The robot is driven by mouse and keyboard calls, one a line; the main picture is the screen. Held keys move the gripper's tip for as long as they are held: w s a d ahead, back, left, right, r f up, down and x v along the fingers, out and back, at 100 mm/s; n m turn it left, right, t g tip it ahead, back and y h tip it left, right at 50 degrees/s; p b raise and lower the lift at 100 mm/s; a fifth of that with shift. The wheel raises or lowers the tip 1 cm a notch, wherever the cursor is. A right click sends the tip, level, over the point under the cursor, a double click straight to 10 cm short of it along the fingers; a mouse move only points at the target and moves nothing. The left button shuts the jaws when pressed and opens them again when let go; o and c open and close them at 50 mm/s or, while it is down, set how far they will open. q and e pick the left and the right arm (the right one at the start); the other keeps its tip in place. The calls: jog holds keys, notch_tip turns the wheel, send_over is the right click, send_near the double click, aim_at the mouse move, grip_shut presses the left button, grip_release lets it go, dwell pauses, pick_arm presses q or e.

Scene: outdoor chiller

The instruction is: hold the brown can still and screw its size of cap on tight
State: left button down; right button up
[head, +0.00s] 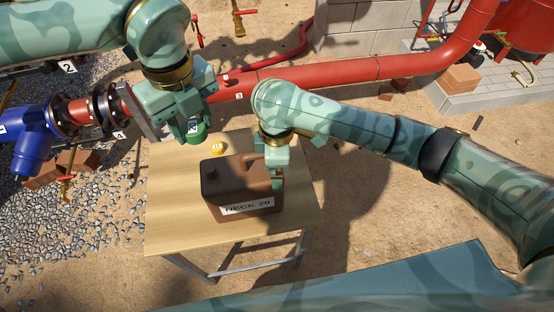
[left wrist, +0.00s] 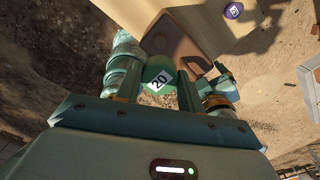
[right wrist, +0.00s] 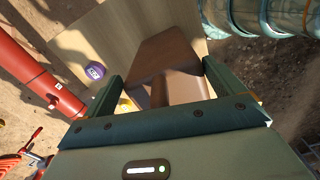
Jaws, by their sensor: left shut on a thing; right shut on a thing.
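The brown can (head: 230,188) stands upright on the wooden table, with a "NECK 20" label on its front and a dark neck (head: 211,175) on its top left. My right gripper (head: 277,170) is shut on the can at its right side; the can also fills the space between the fingers in the right wrist view (right wrist: 170,60). My left gripper (head: 194,128) is shut on a green cap (head: 196,133), held in the air behind and above the can's neck, apart from it. The cap reads "20" in the left wrist view (left wrist: 160,79).
A yellow cap (head: 217,148) lies on the table (head: 175,215) behind the can. A purple cap (right wrist: 95,71) shows in the wrist views; I cannot see it in the head view. A red pipe (head: 320,75) runs behind the table. The table's front left is clear.

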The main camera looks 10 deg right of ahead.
aim_at(208, 167)
dwell(0.5)
pick_arm(q)
notch_tip(208, 167, down, 4)
jog(key=n, duration=0.6)
jog(key=shift+f, duration=0.2)
jog(key=shift+f, duration=2.9)
jog(key=shift+f, duration=0.2)
jog(key=shift+f, duration=0.9)
